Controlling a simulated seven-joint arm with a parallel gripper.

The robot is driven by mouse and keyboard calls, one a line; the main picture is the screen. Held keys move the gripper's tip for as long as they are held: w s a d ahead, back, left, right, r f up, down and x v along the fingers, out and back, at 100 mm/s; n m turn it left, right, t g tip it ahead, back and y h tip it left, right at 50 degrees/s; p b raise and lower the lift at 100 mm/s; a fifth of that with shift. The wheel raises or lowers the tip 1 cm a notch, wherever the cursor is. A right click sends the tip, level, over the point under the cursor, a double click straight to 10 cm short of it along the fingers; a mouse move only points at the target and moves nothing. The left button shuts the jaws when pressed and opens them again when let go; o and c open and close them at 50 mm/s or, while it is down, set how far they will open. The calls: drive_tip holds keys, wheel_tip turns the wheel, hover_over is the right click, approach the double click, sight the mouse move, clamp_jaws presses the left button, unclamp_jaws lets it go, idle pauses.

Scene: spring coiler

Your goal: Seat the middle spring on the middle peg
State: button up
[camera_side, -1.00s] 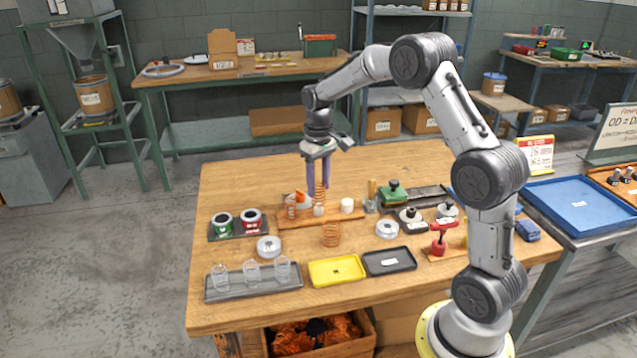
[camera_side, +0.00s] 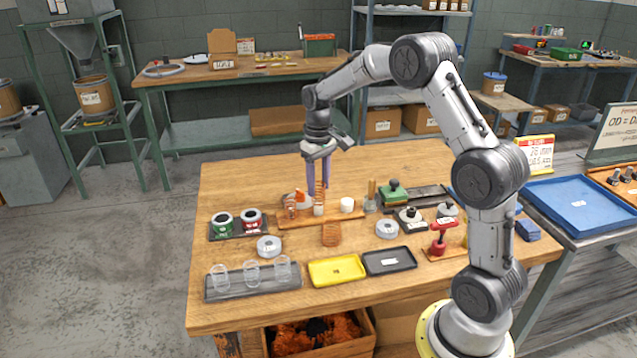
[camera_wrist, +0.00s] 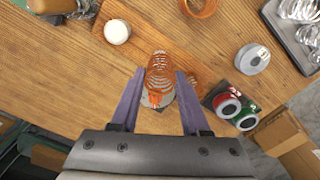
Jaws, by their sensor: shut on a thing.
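My gripper (camera_side: 319,194) is shut on a tall copper spring (camera_side: 320,184), held upright above the wooden peg board (camera_side: 375,211). The spring's lower end is right at the white middle peg (camera_side: 319,210); I cannot tell whether it is around the peg. In the wrist view the held spring (camera_wrist: 160,72) is between the two purple fingers and hides part of what is below. A shorter copper spring (camera_side: 290,207) stands at the board's left end. The right white peg (camera_side: 347,204) is bare. Another wide copper spring (camera_side: 331,235) stands on the table in front of the board.
A dark tray with red and green pieces (camera_side: 237,233) is left of the board. A silver ring (camera_side: 268,246), yellow tray (camera_side: 337,270) and black tray (camera_side: 389,260) lie in front. A red-handled tool (camera_side: 439,240) and green block (camera_side: 394,193) are to the right.

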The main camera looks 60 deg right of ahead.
drive_tip(key=shift+f, duration=1.8)
idle(1.2)
drive_tip(key=o, duration=1.4)
drive_tip(key=shift+c, duration=0.2)
drive_tip(key=shift+r, duration=5.6)
